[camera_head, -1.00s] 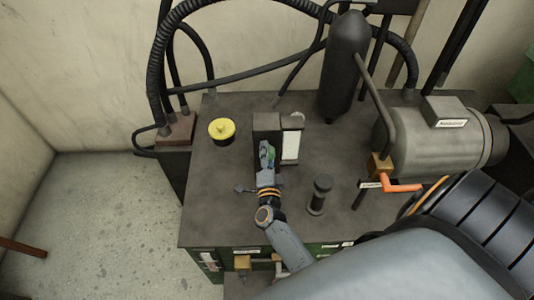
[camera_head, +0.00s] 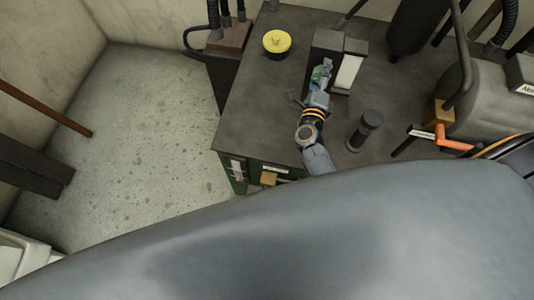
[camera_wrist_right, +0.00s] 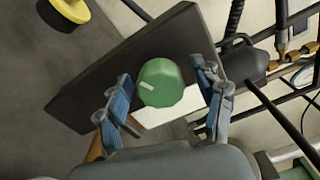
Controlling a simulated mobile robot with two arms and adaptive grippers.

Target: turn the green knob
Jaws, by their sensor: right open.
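The green knob (camera_wrist_right: 160,82) is a faceted round knob with a small white mark, on a dark upright plate (camera_wrist_right: 88,88) in the right wrist view. My right gripper (camera_wrist_right: 163,74) is open, with one blue-padded finger on each side of the knob. My left gripper is not in view.
A yellow round knob (camera_head: 277,42) sits on the bench top (camera_head: 255,90) to the left. A black cylinder (camera_head: 365,130) stands to the right of my right arm. An orange-handled valve (camera_head: 452,142) and a grey tank (camera_head: 492,100) are further right. Open floor (camera_head: 140,130) lies left of the bench.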

